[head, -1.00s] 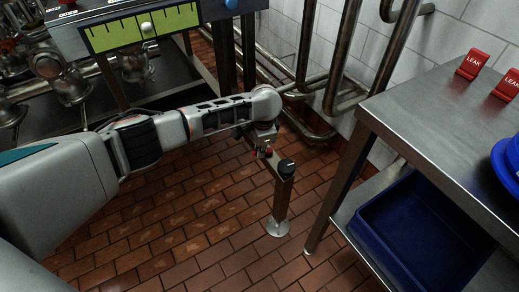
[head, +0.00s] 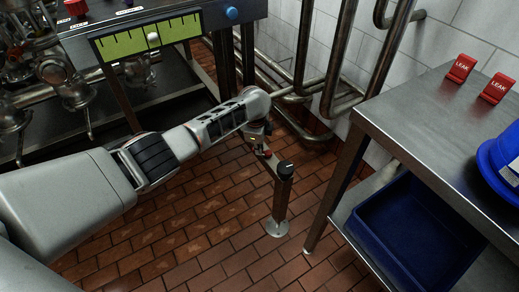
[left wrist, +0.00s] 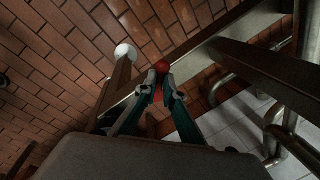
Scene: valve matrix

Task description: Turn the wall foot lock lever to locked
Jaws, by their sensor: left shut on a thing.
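The foot lock is a metal post (head: 281,200) on a round floor plate, with a black cap (head: 285,168) on top. A short lever bar (head: 275,164) runs from the cap back and left to my left gripper (head: 264,152). In the left wrist view, the left gripper (left wrist: 160,88) has its fingers closed around a red knob (left wrist: 162,66), which sticks out past the fingertips. The pale round floor plate (left wrist: 125,51) shows beyond it. The lever's lock markings cannot be read. My right gripper is not in view.
A steel table (head: 430,125) with red LEAK signs (head: 460,68) and a blue bin (head: 410,235) below stands close at right. Pipes (head: 335,75) run along the tiled wall behind. A bench with a green gauge panel (head: 150,38) is at back left. Brick floor in front is clear.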

